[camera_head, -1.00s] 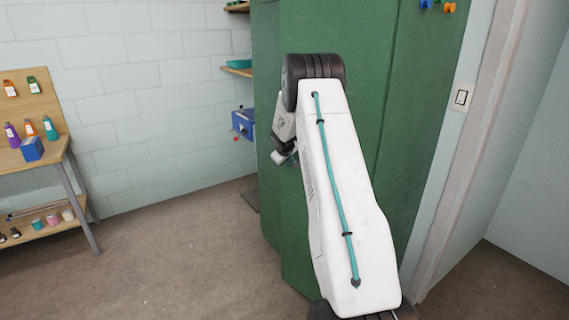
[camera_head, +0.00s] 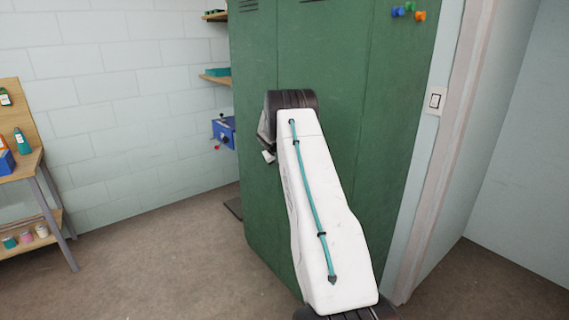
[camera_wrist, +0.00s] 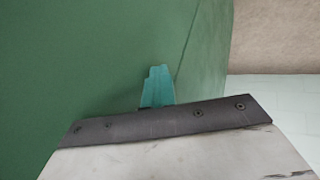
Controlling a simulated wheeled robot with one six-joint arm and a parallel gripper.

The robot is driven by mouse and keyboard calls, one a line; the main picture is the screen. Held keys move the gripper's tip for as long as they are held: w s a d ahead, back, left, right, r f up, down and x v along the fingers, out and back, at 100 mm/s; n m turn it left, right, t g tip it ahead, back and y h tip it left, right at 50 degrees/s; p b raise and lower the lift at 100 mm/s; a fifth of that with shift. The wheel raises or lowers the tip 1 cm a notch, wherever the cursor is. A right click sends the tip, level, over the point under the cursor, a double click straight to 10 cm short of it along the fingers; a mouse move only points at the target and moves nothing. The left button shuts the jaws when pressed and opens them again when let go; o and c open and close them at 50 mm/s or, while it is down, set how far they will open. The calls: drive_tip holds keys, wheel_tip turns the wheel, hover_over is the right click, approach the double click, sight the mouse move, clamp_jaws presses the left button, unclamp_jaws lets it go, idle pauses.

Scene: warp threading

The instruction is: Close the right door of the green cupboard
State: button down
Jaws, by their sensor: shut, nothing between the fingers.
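The green cupboard (camera_head: 340,60) stands tall in the middle of the head view, with vertical seams down its face and vent slots at its top. The right door (camera_head: 325,70) looks about level with the face around it, but my arm covers part of it and I cannot tell whether it is fully shut. My gripper is mostly hidden behind my arm in the head view. In the wrist view its teal fingertips (camera_wrist: 158,86) are together and empty, close against a green panel (camera_wrist: 90,60). I cannot tell whether they touch it.
A light switch (camera_head: 435,101) and a door frame are right of the cupboard. Coloured knobs (camera_head: 408,11) sit high on its right part. A blue device (camera_head: 223,132) and shelves (camera_head: 217,78) are on its left. A wooden bench (camera_head: 40,165) stands far left; floor between is clear.

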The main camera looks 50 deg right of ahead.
drive_tip(key=shift+s+d+r, duration=0.15)
drive_tip(key=shift+d+r, duration=0.15)
drive_tip(key=shift+d, duration=0.2)
drive_tip(key=shift+a, duration=0.1)
drive_tip(key=s+a+r, duration=0.1)
drive_tip(key=a+r, duration=0.6)
drive_tip(key=a, duration=0.3)
drive_tip(key=shift+r, duration=0.2)
drive_tip(key=shift+s+a, duration=0.1)
drive_tip(key=shift+s, duration=0.05)
